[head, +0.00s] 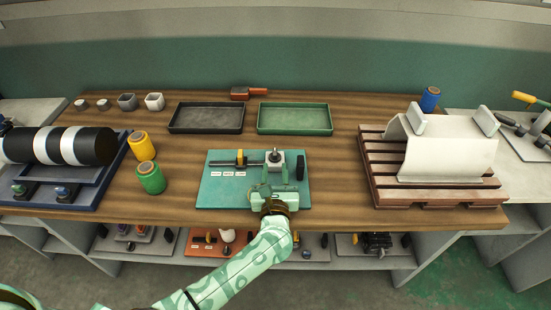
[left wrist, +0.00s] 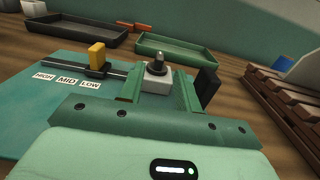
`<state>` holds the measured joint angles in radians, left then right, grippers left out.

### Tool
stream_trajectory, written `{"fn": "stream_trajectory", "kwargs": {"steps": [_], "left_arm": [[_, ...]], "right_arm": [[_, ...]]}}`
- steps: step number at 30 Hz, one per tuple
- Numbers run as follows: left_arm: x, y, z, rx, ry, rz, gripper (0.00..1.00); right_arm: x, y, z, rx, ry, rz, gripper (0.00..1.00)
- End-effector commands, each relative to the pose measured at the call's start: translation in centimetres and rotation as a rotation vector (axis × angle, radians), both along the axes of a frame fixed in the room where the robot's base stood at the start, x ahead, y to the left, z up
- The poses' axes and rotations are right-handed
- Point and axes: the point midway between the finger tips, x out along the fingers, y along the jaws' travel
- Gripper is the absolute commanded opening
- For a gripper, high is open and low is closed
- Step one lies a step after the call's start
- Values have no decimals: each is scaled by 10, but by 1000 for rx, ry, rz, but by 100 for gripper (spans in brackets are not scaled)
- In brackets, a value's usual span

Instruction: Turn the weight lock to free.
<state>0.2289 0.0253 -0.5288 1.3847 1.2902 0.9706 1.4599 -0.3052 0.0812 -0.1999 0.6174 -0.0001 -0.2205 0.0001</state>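A teal board (head: 205,192) lies on the bench. On it a pale grey block (head: 276,165) carries a dark upright knob (head: 275,155); the knob also shows in the left wrist view (left wrist: 160,57). Which part is the weight lock is not labelled. Left of the block, a yellow slider (left wrist: 97,56) sits on a dark rail (left wrist: 80,68), nearest the LOW label of HIGH, MID, LOW. My left gripper (left wrist: 157,88) is open, its green fingers spread on either side of the block's near face; contact cannot be told. It also shows in the head view (head: 268,188). My right gripper is not visible.
A black post (left wrist: 206,88) stands right of the block. Behind the board are a black tray (head: 207,130) and a green tray (head: 295,132). Yellow (head: 142,145) and green (head: 151,178) spools stand left. A slatted pallet (head: 372,165) is right, with bare bench between.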

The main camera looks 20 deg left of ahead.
Motion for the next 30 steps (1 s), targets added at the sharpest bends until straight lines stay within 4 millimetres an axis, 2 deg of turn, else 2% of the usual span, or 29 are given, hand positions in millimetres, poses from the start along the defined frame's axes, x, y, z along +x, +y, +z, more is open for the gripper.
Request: {"fn": "stream_trajectory", "kwargs": {"steps": [3, 9, 19, 20, 23, 30], "left_arm": [[23, 8, -1, 3, -1, 0, 34], [45, 14, -1, 2, 0, 0, 34], [49, 16, 0, 2, 1, 0, 34], [49, 16, 0, 2, 1, 0, 28], [49, 16, 0, 2, 1, 0, 0], [50, 13, -3, -3, -1, 38, 0]], "right_arm": [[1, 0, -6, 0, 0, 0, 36], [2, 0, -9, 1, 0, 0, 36], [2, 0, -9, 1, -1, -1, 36], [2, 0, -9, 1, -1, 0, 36], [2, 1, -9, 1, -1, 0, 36], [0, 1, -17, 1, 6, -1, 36]]}}
